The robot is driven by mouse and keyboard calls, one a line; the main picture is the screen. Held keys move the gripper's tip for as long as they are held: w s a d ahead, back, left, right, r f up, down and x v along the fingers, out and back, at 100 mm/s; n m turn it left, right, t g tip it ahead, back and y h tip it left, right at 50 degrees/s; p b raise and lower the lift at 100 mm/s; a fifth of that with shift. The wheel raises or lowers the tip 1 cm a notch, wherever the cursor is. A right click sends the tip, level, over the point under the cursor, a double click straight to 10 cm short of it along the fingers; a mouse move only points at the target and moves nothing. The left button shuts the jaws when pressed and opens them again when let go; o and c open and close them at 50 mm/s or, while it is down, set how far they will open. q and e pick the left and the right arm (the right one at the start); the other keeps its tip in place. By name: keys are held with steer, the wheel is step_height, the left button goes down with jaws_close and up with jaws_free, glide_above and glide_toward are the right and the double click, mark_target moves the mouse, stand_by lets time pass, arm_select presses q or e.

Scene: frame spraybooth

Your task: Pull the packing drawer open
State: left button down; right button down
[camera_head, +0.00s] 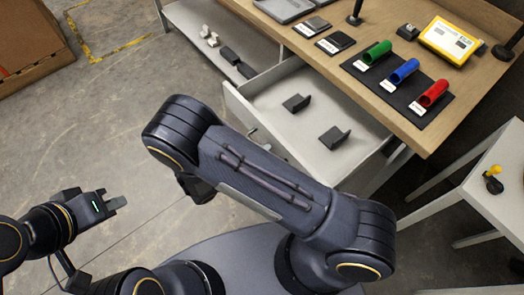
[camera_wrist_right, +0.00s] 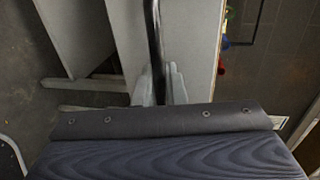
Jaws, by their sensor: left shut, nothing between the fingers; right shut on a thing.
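The packing drawer (camera_head: 240,108) stands pulled out from under the wooden bench in the head view. Its pale front faces my right arm, which covers part of it. Two dark angled pieces (camera_head: 297,102) (camera_head: 334,137) lie inside, apart from each other. In the right wrist view, my right gripper (camera_wrist_right: 157,88) is shut on a dark bar, the drawer handle (camera_wrist_right: 153,40), beside the pale drawer front (camera_wrist_right: 190,45). The right fingers are hidden in the head view. My left gripper (camera_head: 117,203) is shut and empty over the floor at the left, away from the drawer.
The wooden bench (camera_head: 460,110) bears green (camera_head: 377,52), blue (camera_head: 404,71) and red (camera_head: 433,93) tubes on a dark mat, and a yellow device (camera_head: 450,40). A shelf (camera_head: 190,25) with small parts is at the back. A white side table (camera_head: 505,180) stands right.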

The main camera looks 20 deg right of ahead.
steer(key=c, duration=1.6)
jaws_free()
steer(key=shift+c, duration=0.2)
steer(key=v, duration=0.7)
steer(key=shift+s+a+b, duration=0.15)
steer(key=shift+a+b, duration=0.25)
steer(key=shift+b, duration=0.05)
